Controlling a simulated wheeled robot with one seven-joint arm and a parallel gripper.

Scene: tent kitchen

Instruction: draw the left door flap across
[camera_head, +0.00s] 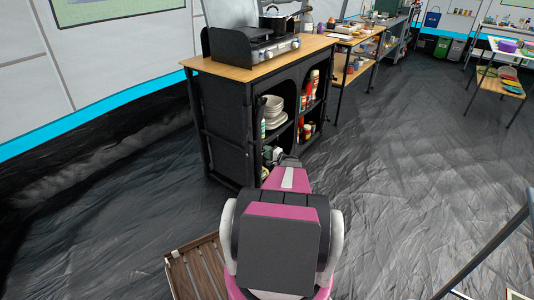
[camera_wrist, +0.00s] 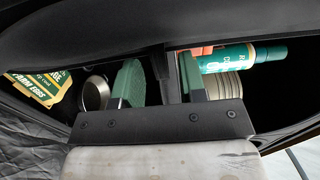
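The black fabric cabinet (camera_head: 226,130) stands ahead with its shelf front open. I cannot pick out the left door flap for certain; both bays show their contents. My gripper (camera_head: 284,160) is low at the cabinet front, partly hidden by my own arm. In the wrist view my gripper (camera_wrist: 161,68) has its two green-padded fingers apart. A dark upright strip (camera_wrist: 171,75) shows between them; I cannot tell whether it is fabric or frame, or whether the fingers touch it. Dark fabric (camera_wrist: 90,32) spans the top of the wrist view.
Stacked bowls (camera_head: 273,108) and bottles (camera_head: 313,84) sit on the shelves. An egg box (camera_wrist: 40,85), a round metal item (camera_wrist: 95,92) and a green bottle (camera_wrist: 242,56) are close to the fingers. A stove (camera_head: 262,45) with a pot is on top.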

